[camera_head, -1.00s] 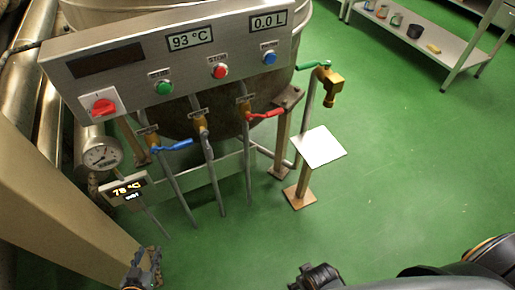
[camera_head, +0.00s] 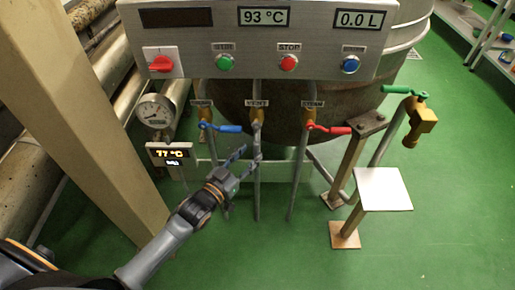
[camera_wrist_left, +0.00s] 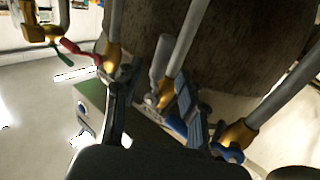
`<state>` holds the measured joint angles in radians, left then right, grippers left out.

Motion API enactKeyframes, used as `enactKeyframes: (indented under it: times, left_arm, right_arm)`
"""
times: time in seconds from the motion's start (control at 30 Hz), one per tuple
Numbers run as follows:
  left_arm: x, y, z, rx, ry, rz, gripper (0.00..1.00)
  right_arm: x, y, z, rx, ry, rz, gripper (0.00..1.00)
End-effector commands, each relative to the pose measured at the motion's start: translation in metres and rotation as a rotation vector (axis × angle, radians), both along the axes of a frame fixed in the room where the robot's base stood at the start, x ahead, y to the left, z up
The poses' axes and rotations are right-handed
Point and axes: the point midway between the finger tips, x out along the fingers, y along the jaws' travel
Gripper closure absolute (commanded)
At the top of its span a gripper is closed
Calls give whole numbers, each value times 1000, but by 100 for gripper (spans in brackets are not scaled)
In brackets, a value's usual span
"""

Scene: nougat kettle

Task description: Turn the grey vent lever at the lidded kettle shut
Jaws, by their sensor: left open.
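The grey vent lever (camera_head: 257,136) points down along its pipe under the VENT label, in the middle of the three valves below the control panel (camera_head: 205,75). My left gripper (camera_head: 249,158) is open at the lower part of this lever, coming from the lower left. In the left wrist view the grey lever (camera_wrist_left: 160,58) shows just beyond the gap between the open fingers (camera_wrist_left: 154,88). I cannot tell whether a finger touches it. The kettle (camera_head: 290,110) stands behind the panel and valves. My right gripper is not in view.
A blue lever (camera_head: 229,128) is close on the left, a red lever (camera_head: 330,130) on the right. A green-handled tap (camera_head: 420,120) stands further right above a small square plate (camera_head: 383,188). A beige column (camera_head: 85,110) rises at left. The green floor at lower right is free.

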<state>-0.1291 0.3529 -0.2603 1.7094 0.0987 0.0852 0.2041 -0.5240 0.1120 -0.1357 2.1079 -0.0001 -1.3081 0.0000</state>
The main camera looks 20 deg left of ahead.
Motion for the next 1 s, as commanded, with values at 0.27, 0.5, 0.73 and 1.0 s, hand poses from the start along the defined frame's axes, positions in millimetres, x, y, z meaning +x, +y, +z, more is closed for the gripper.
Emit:
enactKeyframes:
  times: [0.27,0.5,0.73,1.0]
  left_arm:
    - [38,-12,-1,0,0,0,59]
    - [44,-14,-1,1,2,0,59]
    - [44,-14,-1,1,2,0,73]
    - [44,-14,-1,0,1,0,100]
  right_arm:
    - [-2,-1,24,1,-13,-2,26]
    - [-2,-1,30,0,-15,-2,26]
    - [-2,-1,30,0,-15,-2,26]
    - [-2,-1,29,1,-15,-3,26]
